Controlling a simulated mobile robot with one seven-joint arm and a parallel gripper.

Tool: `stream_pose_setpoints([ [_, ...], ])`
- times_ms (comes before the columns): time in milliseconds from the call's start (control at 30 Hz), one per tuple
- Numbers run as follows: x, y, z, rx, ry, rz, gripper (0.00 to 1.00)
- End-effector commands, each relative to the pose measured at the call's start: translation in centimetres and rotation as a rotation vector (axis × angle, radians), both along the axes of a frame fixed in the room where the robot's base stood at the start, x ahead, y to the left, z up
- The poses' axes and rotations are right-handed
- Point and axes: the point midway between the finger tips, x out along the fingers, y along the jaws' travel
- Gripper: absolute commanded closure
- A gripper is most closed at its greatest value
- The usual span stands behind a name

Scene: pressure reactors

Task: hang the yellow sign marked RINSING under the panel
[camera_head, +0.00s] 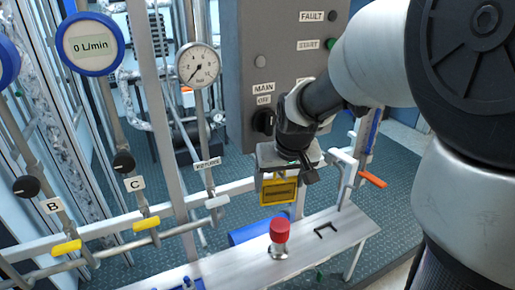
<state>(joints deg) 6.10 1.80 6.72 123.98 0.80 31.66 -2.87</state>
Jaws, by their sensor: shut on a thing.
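My gripper (284,170) is in front of the lower part of the grey panel (283,35), pointing down. It is shut on a small yellow sign (279,191), which hangs just below the fingers, roughly upright. The sign's marking is too small to read. The panel carries labels FAULT, START, MAIN and OFF and a black rotary knob (263,121). My gripper and wrist hide part of the panel's lower edge, so I cannot tell whether the sign touches anything there.
An orange-handled valve (372,180) stands right. Pipes with yellow-handled valves (146,224), a round gauge (198,65) and a blue flow meter (90,44) are left.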

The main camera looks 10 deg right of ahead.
Motion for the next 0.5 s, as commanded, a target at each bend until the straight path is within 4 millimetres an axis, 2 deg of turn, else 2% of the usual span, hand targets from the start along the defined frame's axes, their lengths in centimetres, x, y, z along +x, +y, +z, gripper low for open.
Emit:
stream_pose_setpoints([
  [333,-0.01,-0.01,0.02,0.000,0.000,0.000,0.49],
  [367,-0.01,-0.01,0.02,0.000,0.000,0.000,0.21],
  [467,-0.01,-0.01,0.02,0.000,0.000,0.000,0.04],
  [500,-0.01,-0.01,0.02,0.000,0.000,0.000,0.02],
])
